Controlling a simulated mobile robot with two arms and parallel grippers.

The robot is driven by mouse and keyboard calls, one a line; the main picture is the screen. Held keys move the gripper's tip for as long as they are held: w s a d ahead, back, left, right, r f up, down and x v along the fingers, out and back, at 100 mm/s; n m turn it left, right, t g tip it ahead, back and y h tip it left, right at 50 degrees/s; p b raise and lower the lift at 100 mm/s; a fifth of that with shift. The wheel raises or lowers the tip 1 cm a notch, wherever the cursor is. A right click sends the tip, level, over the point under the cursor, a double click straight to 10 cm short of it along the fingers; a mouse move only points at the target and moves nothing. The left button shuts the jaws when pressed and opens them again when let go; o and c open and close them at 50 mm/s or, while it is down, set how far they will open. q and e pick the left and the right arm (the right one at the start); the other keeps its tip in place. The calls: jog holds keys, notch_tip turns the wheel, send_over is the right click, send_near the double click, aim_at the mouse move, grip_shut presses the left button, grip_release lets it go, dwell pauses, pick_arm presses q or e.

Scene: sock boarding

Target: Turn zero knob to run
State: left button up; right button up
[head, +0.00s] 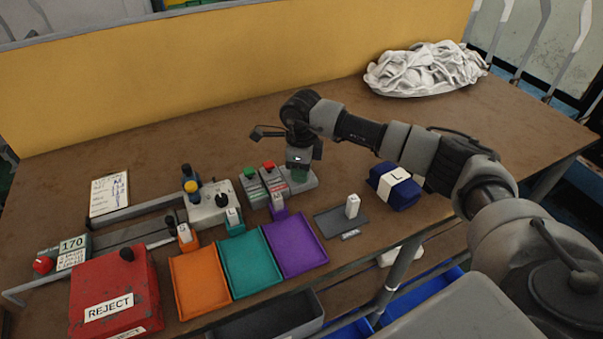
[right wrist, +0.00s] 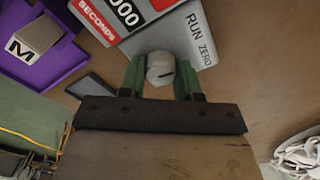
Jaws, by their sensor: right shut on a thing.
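In the right wrist view, a light grey round knob (right wrist: 160,69) with a dark pointer line sits between the green fingers of my right gripper (right wrist: 160,78). The gripper is shut on the knob. The grey plate (right wrist: 197,42) beside it reads "RUN" and "ZERO". The pointer slants; I cannot tell which word it points at. In the head view my right gripper (head: 299,172) is over the grey knob box (head: 308,183) and hides the knob. My left gripper is not in view.
Button boxes with a green button (head: 250,173) and a red button (head: 269,164) stand just left. Orange (head: 201,285), teal (head: 250,263) and purple (head: 294,243) trays lie in front. A red REJECT box (head: 112,290) is at left. A white heap (head: 425,70) lies at the back right.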

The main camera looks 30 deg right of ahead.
jog(key=n+b, duration=0.2)
jog(key=n, duration=0.3)
jog(key=shift+w+f+n+b, duration=0.1)
jog(key=shift+n+b, duration=0.2)
jog(key=shift+b, duration=0.05)
jog(key=n+b, duration=0.2)
jog(key=n, duration=0.3)
jog(key=shift+n, duration=0.3)
jog(key=o, duration=0.7)
jog(key=shift+c, duration=0.2)
